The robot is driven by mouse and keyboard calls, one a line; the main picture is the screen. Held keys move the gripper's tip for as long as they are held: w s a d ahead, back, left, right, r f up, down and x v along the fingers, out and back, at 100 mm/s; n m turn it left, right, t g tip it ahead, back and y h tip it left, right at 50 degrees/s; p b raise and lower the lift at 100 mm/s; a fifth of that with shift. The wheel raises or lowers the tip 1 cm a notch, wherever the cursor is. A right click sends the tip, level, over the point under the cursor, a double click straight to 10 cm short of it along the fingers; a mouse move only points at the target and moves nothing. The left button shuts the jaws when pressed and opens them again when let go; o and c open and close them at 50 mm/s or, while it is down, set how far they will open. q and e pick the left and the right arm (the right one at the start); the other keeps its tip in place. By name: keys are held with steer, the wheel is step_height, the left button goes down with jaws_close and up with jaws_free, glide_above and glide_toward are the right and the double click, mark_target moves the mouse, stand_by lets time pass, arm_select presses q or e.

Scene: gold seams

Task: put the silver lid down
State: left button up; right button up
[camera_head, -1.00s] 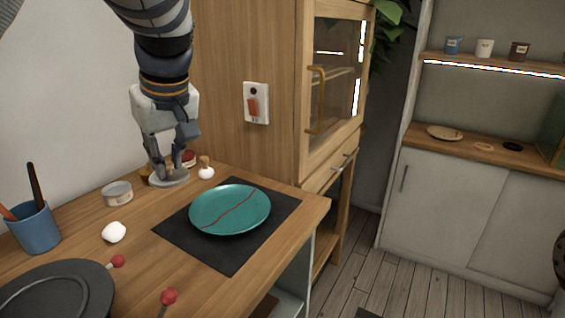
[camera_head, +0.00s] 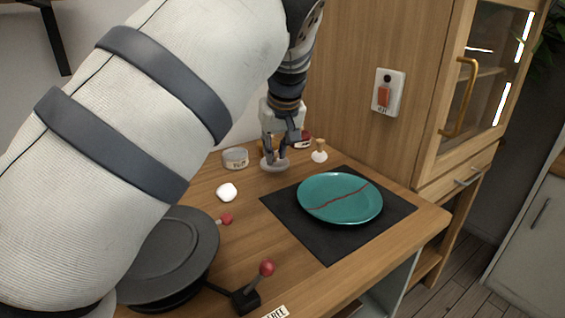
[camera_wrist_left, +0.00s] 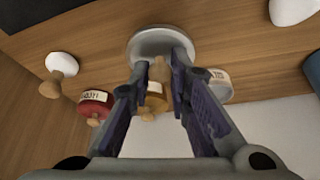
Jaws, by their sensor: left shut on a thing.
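The silver lid (camera_head: 275,165) is a small grey disc low over the back of the wooden table. It also shows in the left wrist view (camera_wrist_left: 150,40), with a wooden knob standing up from it. My left gripper (camera_head: 273,150) points down and is shut on the knob; in the left wrist view its two fingers (camera_wrist_left: 163,85) flank it. I cannot tell whether the disc touches the wood. My right gripper is not in view.
A labelled grey tin (camera_head: 235,159) stands left of the lid. A red-banded jar (camera_head: 302,141) and a white cork-topped bottle (camera_head: 319,155) stand right. A teal plate (camera_head: 340,198) lies on a black mat (camera_head: 400,208). A white lump (camera_head: 227,192) and dark turntable (camera_head: 170,245) are nearer.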

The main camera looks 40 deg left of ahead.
mark_target(275, 162)
arm_select(q)
step_height(275, 162, down, 3)
steer(key=shift+w+a+f, duration=0.1)
steer(key=shift+f, duration=0.1)
steer(key=shift+f, duration=0.15)
steer(key=o, duration=0.9)
steer(key=p+v, duration=0.1)
steer(key=v, duration=1.1)
